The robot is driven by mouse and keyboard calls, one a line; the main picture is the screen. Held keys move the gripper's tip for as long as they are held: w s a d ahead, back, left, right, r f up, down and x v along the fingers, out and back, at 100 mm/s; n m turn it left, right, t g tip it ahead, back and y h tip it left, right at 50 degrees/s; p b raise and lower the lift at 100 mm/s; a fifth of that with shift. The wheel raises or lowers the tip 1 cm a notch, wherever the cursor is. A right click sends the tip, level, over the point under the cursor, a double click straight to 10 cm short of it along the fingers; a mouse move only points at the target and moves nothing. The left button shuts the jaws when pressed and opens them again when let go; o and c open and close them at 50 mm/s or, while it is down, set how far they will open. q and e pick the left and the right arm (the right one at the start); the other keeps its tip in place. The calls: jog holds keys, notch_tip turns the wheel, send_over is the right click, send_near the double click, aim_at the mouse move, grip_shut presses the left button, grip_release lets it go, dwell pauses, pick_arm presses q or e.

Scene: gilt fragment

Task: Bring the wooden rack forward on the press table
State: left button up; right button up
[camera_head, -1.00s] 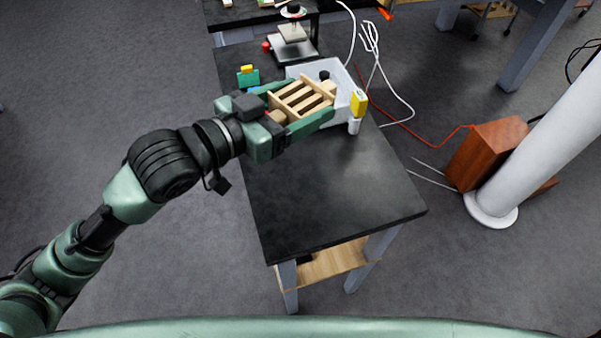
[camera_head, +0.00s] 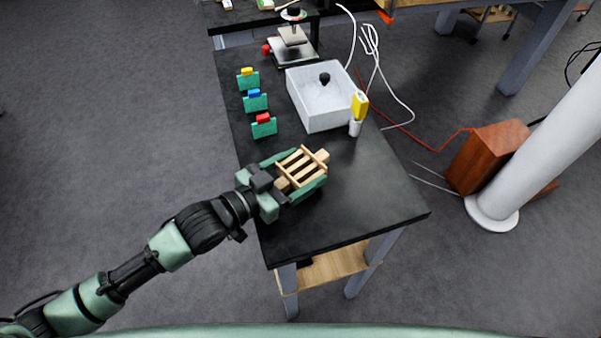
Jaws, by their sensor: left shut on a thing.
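The wooden rack (camera_head: 302,168) is a small light frame with several slats. It is over the middle of the black press table (camera_head: 350,195), in front of the white tub. My left gripper (camera_head: 300,172) reaches in from the left and is shut on the rack, with a green finger along each side of it. I cannot tell whether the rack touches the table top. My right gripper is not in view.
The white tub (camera_head: 318,112) holds a dark knob. A yellow-topped bottle (camera_head: 359,106) stands at its right corner. Green holders with yellow (camera_head: 247,78), blue (camera_head: 256,99) and red (camera_head: 264,124) tops line the left edge. A press-like device (camera_head: 292,45) stands behind. The table's front part is clear.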

pick_arm(q)
jog(key=shift+f, duration=0.9)
jog(key=shift+f, duration=0.15)
jog(key=o, duration=1.4)
jog(key=shift+r, duration=0.25)
jog(key=v, duration=0.5)
jog(key=b+v, duration=0.1)
jog(key=v, duration=0.4)
jog(key=shift+s+a+f, duration=0.2)
jog(key=shift+s, duration=0.05)
jog(key=shift+s+a+r, duration=0.25)
jog(key=shift+s+a, duration=0.2)
jog(key=shift+a, duration=0.05)
